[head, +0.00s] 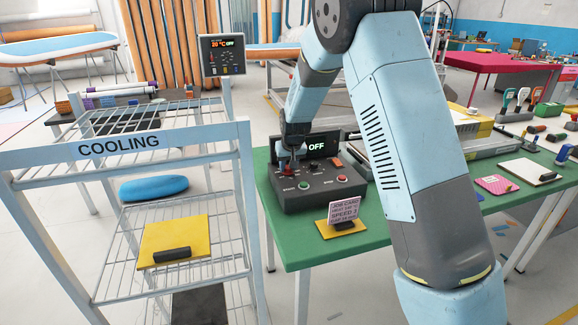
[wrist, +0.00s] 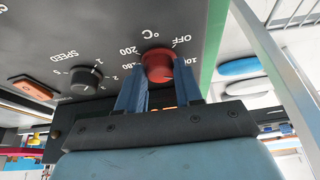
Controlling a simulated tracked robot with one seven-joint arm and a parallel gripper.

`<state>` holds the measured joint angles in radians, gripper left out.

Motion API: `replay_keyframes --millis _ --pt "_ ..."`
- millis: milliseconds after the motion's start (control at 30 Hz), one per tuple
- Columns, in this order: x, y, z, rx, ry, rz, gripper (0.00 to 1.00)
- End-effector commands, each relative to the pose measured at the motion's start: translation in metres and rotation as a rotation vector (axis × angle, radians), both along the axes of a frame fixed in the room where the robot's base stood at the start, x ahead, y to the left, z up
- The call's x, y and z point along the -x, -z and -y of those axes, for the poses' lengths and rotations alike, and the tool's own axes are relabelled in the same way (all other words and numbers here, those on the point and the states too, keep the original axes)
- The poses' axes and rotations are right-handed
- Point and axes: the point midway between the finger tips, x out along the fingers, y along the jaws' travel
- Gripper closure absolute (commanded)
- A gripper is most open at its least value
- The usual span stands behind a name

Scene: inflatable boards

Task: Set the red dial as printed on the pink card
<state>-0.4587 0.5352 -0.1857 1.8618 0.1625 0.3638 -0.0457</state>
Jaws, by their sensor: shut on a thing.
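My gripper (wrist: 160,95) is shut on the red dial (wrist: 158,65), one blue finger on each side of it. Marks OFF, 100, 180 and 200 with °C show around the dial; I cannot tell where its pointer stands. In the head view my gripper (head: 289,160) is at the left of the dark control box (head: 325,195). The box's display (head: 316,147) reads OFF.
The box also has a black speed dial (wrist: 85,80), an orange switch (wrist: 32,88), a green start button (head: 304,185) and a red stop button (head: 342,178). It stands on a green table (head: 300,250). A COOLING rack (head: 130,147) stands close on the left.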

Motion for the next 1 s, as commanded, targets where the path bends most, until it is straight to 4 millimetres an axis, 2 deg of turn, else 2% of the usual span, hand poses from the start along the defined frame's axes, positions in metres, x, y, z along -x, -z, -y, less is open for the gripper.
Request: replay_keyframes --millis 1000 --pt "-0.0038 -0.0009 -0.0101 -0.001 0.911 0.005 0.95"
